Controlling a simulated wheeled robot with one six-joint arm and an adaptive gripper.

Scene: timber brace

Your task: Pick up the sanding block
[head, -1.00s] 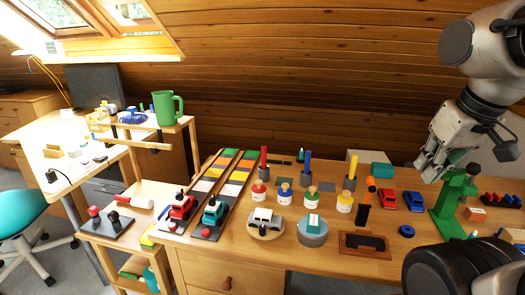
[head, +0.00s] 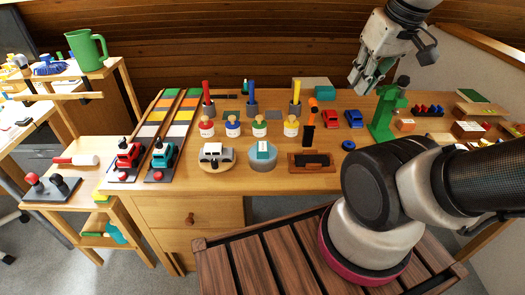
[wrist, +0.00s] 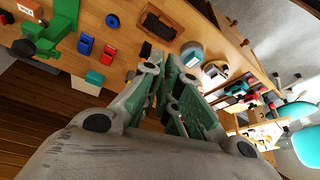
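My gripper (head: 368,80) is raised above the back right of the workbench, left of and above the green vise (head: 384,112). In the wrist view its two fingers (wrist: 171,66) stand apart with nothing between them. No item is clearly recognisable as the sanding block.
The workbench also holds red (head: 331,118) and blue toy cars, several small bottles, and a dark item in a brown tray (head: 292,162). A pale box with a teal top item (head: 323,83) stands behind. A green mug (head: 88,50) is on the left shelf. Bare wood lies along the front.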

